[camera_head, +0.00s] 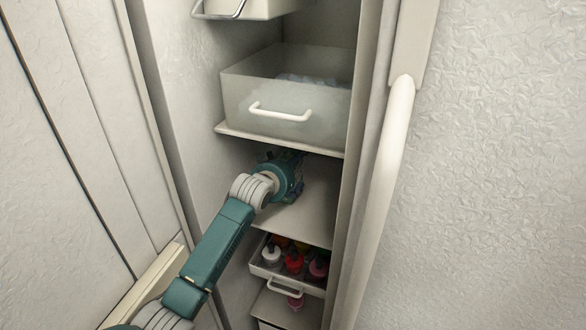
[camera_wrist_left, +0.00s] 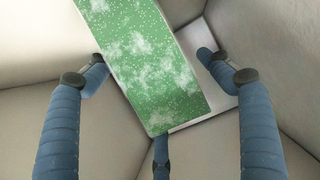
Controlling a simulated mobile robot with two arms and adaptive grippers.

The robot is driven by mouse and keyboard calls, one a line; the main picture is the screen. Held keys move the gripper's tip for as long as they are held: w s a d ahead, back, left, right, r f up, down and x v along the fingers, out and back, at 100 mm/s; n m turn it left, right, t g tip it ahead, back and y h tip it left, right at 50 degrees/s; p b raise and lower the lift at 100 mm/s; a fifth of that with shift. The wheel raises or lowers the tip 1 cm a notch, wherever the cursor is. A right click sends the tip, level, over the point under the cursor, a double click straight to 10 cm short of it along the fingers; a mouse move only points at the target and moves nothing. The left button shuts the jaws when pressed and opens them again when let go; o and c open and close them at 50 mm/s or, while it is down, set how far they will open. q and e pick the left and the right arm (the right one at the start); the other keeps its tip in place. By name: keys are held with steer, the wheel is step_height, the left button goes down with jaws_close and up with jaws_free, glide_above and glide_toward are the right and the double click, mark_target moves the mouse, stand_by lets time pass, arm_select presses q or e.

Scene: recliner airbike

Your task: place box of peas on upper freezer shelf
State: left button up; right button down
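The box of peas is a green box with white specks (camera_wrist_left: 150,70) in the left wrist view, slanted and cut off by the top edge. My left gripper (camera_wrist_left: 152,58) has its blue fingers on both sides of the box, tips bent inward, and a third finger below its near end. The left tip meets the box's edge; a small gap seems to show at the right tip. In the head view my left gripper (camera_head: 290,178) is inside the freezer, above a shelf (camera_head: 300,215) and below a drawer; the box cannot be made out there. My right gripper is out of view.
A frosted drawer (camera_head: 255,88) sits on the ledge above my left gripper. A lower bin (camera_head: 272,277) holds several bottles. The open door's white handle (camera_head: 392,150) stands at right and the cabinet wall at left, leaving a narrow opening. The shelf front is bare.

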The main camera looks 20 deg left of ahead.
arm_select(q)
steer(key=shift+r, duration=0.1)
steer(key=shift+s+r+p, duration=0.1)
steer(key=shift+r+p, duration=0.05)
steer(key=shift+p, duration=0.15)
steer(key=p+v, duration=0.8)
steer(key=v, duration=0.3)
steer(key=shift+s, duration=0.35)
steer(key=shift+r, duration=0.1)
